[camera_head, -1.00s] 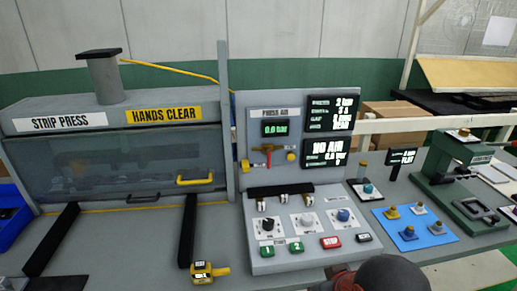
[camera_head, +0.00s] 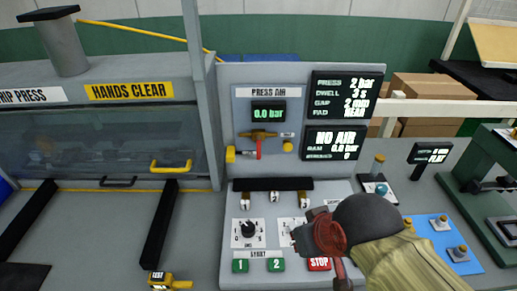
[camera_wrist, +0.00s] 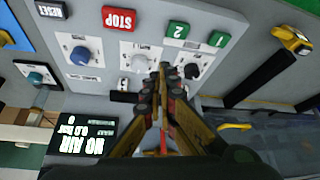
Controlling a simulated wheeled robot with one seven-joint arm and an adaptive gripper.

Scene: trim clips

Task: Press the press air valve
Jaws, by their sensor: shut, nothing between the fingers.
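The press air valve (camera_head: 258,145) has a brass body and a red handle hanging down. It sits under the small 0.0 bar gauge (camera_head: 268,113) on the upright press air panel. My gripper (camera_head: 306,237) is low and to the right of the valve, apart from it, over the sloping control panel. In the wrist view my gripper (camera_wrist: 163,75) is shut and empty, its tips near the middle dial (camera_wrist: 138,60). The fingers hide most of the valve area there; a red strip shows between them, but I cannot tell if it is the handle. The larger screen (camera_head: 335,143) reads NO AIR.
Green buttons 1 (camera_head: 240,266) and 2 (camera_head: 276,265) and the red STOP button (camera_head: 319,264) lie close under my gripper. The strip press with its yellow handle (camera_head: 170,166) stands left. A blue mat (camera_head: 424,225) with knobs and a green press (camera_head: 480,185) stand right.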

